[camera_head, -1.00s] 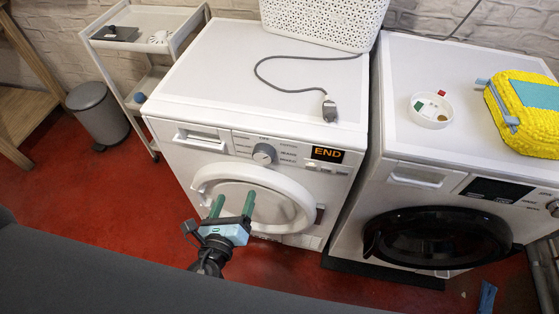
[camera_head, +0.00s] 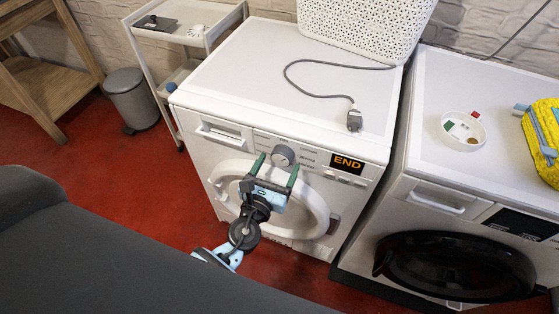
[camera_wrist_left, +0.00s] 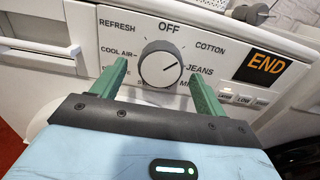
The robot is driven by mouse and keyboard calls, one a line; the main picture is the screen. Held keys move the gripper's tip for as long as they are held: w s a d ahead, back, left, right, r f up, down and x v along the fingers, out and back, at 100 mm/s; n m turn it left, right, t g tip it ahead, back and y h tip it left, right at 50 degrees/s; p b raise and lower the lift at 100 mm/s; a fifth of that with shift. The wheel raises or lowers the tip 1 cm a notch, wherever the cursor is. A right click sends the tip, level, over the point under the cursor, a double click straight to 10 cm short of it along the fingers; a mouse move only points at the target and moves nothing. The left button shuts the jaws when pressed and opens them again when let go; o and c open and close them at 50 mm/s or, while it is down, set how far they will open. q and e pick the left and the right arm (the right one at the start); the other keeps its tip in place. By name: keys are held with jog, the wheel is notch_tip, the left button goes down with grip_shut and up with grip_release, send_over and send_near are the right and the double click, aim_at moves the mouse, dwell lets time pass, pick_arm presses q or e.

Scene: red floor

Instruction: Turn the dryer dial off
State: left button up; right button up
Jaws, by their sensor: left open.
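The dryer (camera_head: 250,85) is the white machine on the left, with an orange END display (camera_head: 346,162). Its round grey dial (camera_head: 283,155) is on the front panel. In the left wrist view the dial (camera_wrist_left: 160,62) shows whole, its dark mark pointing to the right, close to JEANS; the OFF label (camera_wrist_left: 169,28) is at the top. My left gripper (camera_head: 276,168) is open and empty. Its two green fingers are just in front of the dial, one to each side and lower in the picture. I cannot tell whether they touch it. My right gripper is not in view.
A white basket (camera_head: 362,30) and a grey cable (camera_head: 318,93) lie on the dryer top. A second machine with a black door (camera_head: 455,265) stands close on the right. A white trolley (camera_head: 225,22) and grey bin (camera_head: 130,98) stand left, with red floor free beside them.

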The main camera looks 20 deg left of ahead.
pick_arm(q)
jog(key=shift+w, duration=1)
jog(key=c, duration=1)
jog(key=shift+o, duration=0.2)
jog(key=shift+f, duration=0.1)
